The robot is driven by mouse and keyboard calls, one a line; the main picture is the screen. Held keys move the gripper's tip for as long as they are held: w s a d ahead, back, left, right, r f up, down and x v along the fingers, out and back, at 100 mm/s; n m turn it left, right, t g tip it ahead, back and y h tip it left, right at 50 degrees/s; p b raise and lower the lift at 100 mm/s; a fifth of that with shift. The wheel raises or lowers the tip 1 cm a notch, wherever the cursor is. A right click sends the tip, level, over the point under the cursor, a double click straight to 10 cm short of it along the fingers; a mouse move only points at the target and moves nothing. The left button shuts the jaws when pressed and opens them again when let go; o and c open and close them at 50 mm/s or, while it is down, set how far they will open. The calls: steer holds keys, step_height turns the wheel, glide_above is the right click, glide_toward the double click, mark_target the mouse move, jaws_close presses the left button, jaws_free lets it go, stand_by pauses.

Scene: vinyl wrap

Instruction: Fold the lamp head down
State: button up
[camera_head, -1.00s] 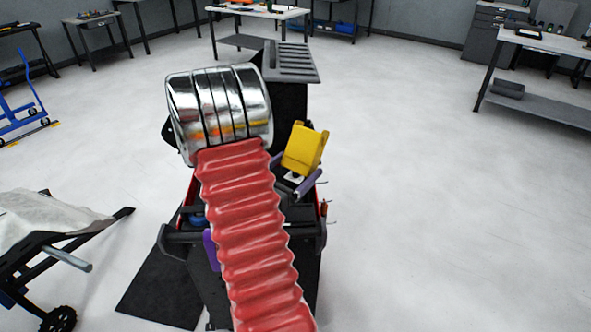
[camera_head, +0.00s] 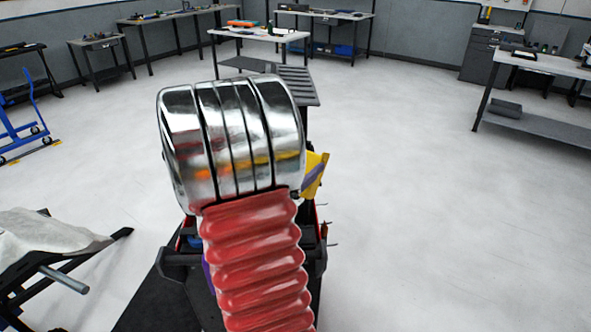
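My own arm, with a ribbed red section and a chrome banded joint, fills the middle of the view and hides much of what lies behind it. A yellow part with a purple strip shows at the right edge of the chrome; it seems to belong to my wrist. My gripper's fingers do not show. A grey slatted plate (camera_head: 298,84) on a dark post stands just behind the chrome, partly covered. It may be the lamp head, but I cannot tell for sure. It looks about level. No gap or contact with my gripper can be judged.
A worktable (camera_head: 258,37) with items stands at the back. A bench (camera_head: 545,127) with a lower shelf is at the right. At the left are a blue wheeled frame (camera_head: 22,131) and a cloth-covered dark frame (camera_head: 48,236). The right floor is clear.

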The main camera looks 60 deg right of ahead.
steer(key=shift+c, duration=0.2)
